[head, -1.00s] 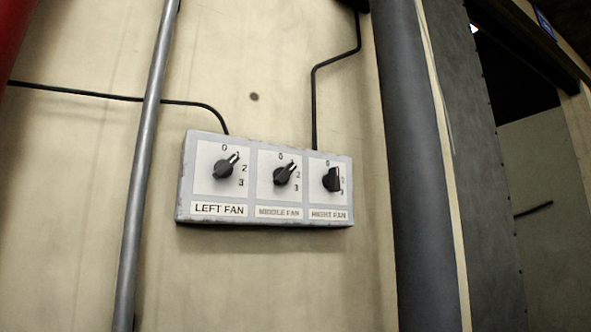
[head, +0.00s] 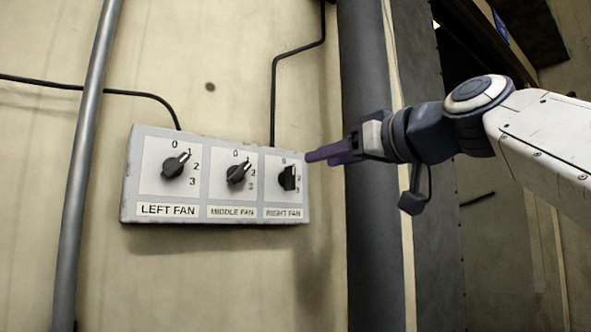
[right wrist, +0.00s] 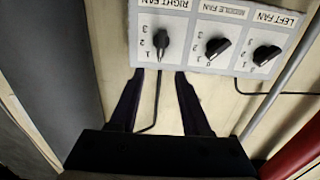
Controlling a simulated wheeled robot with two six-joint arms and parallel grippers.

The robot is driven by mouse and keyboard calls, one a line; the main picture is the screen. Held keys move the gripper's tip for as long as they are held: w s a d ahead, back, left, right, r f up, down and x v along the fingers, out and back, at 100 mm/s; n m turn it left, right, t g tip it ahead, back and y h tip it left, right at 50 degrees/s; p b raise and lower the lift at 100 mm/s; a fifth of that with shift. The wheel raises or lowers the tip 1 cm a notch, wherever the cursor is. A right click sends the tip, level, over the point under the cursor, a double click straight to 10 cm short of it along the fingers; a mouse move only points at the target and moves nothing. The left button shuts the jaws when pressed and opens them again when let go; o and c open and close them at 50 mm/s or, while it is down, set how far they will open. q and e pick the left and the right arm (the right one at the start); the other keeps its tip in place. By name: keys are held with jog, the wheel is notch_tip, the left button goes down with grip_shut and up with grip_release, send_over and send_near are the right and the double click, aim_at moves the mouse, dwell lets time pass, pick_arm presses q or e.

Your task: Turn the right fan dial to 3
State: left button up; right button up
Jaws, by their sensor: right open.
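The right fan dial (head: 288,178) is a black knob on the right panel of a grey box, above the label RIGHT FAN. In the head view its bar stands roughly upright; its exact setting is hard to read. The dial also shows in the right wrist view (right wrist: 162,42), upside down. My right gripper (head: 314,156) is open and empty, close to the box's right edge in the head view, apart from the dial. In the right wrist view its fingers (right wrist: 159,76) spread to either side below the dial. My left gripper is out of view.
The middle fan dial (head: 239,173) and left fan dial (head: 175,166) sit on the same box (head: 127,190), both pointing near 1. A grey pipe (head: 85,150) runs left of the box. A thick dark column (head: 372,270) stands to the right. Black cables enter the box's top.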

aim_at(293, 170)
jog(key=p+x, duration=0.4)
jog(key=x, duration=0.4)
jog(key=shift+w+a, duration=0.25)
jog(key=shift+w+a+f+p, duration=0.1)
jog(key=shift+w+a+p, duration=0.2)
jog(key=shift+w, duration=0.1)
jog(key=shift+f, duration=0.1)
grip_shut()
